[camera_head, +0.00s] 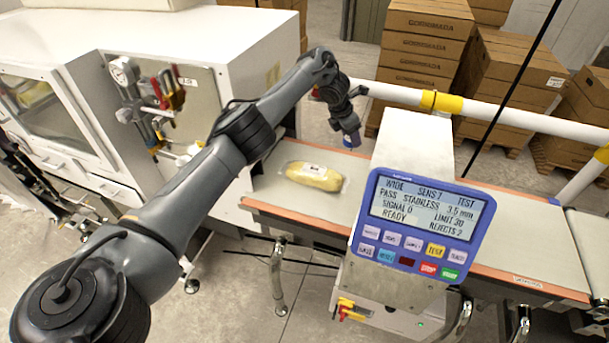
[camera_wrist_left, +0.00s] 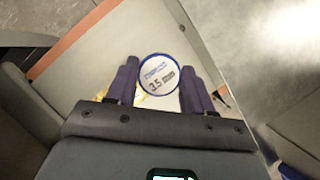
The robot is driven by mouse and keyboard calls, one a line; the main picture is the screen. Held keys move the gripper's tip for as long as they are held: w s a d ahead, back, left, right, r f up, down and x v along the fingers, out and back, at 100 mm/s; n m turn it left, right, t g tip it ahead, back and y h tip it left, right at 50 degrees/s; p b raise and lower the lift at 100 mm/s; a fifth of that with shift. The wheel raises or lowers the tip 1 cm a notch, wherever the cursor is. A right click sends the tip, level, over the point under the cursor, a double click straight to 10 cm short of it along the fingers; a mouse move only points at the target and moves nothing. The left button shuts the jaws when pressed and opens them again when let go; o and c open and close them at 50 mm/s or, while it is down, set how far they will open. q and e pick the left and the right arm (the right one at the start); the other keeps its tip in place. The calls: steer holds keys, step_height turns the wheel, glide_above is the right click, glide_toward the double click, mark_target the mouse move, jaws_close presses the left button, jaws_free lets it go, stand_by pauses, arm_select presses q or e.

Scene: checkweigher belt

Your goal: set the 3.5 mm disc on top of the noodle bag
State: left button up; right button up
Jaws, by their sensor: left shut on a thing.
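The noodle bag (camera_head: 315,177), a clear pack with yellow contents and a white label, lies on the grey belt (camera_head: 270,190) in the head view. My left gripper (camera_head: 351,141) is above the belt, to the right of and behind the bag in the picture, apart from it. In the left wrist view my left gripper (camera_wrist_left: 160,88) is shut on the 3.5 mm disc (camera_wrist_left: 160,74), a round white disc with a blue rim and printed "3.5 mm". Yellow and white patches show beside the disc; I cannot tell what they belong to. My right gripper is not in view.
The detector housing with its blue-framed screen (camera_head: 424,222) stands over the belt right of the bag. It reads "STAINLESS 3.5 mm" and "READY". A white rail with yellow sleeves (camera_head: 440,102) runs behind the belt. A white cabinet (camera_head: 225,50) is at left, carton stacks (camera_head: 415,50) behind.

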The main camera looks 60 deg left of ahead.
arm_select(q)
steer(key=shift+w+d+f+b, duration=0.1)
steer(key=shift+d+f+b, duration=0.15)
steer(key=shift+f, duration=0.95)
steer(key=s+a+f, duration=0.2)
steer(key=s, duration=0.1)
steer(key=s+a+f+b, duration=0.1)
steer(key=s+a+f, duration=0.1)
steer(key=s+a, duration=0.1)
steer(key=s+a+f+b, duration=0.1)
steer(key=s+a+f, duration=0.1)
steer(key=s+f, duration=0.1)
steer(key=shift+a, duration=0.35)
steer(key=shift+s+f, duration=0.1)
steer(key=shift+f, duration=1.9)
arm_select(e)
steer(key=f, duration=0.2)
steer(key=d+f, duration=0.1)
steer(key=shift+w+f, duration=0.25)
arm_select(q)
steer(key=shift+f+b, duration=0.15)
steer(key=shift+b, duration=0.15)
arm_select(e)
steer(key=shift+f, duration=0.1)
arm_select(q)
steer(key=o, duration=1)
